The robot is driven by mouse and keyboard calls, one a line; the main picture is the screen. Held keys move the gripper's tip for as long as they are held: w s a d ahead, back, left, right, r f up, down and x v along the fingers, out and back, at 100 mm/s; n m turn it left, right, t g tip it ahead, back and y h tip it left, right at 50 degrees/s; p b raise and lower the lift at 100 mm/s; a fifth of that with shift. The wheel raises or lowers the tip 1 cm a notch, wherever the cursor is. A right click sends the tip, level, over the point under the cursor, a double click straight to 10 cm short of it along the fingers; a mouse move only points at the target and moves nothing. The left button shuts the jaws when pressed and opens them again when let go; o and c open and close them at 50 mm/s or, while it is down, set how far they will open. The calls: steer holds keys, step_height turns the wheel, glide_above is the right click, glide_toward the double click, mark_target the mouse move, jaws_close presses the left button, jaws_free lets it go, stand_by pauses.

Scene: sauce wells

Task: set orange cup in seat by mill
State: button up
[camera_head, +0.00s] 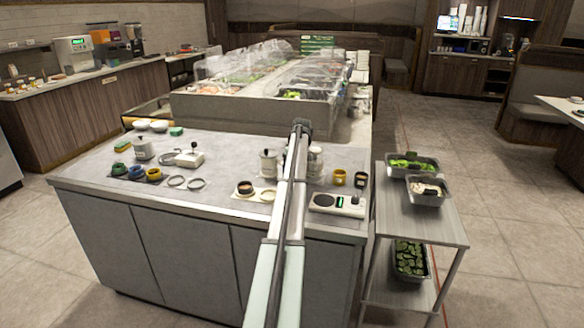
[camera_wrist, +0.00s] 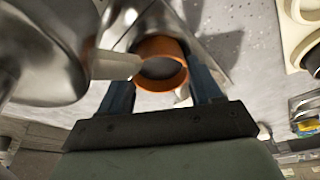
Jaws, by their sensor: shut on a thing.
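My gripper (camera_wrist: 163,84) shows in the wrist view with its two blue fingers on either side of an orange cup (camera_wrist: 152,48). It is shut on the cup, whose open mouth faces the camera. In the head view my arm hides the gripper and the cup. A cream two-place seat tray (camera_head: 268,194) lies left of my arm, with a dark cup (camera_head: 245,187) in its left place and an empty ring at the right. Part of a cream tray also shows in the wrist view (camera_wrist: 289,32). I cannot tell for sure which object is the mill.
A shiny metal vessel (camera_wrist: 50,45) with a pale handle is close left of the cup. Pale canisters (camera_head: 268,162) stand beside my arm.

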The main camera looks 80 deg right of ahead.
steer(key=o, duration=1.2)
steer(key=shift+c, duration=0.2)
step_height(320, 180, up, 8)
stand_by(0.3)
steer(key=shift+a, duration=0.1)
stand_by(0.3)
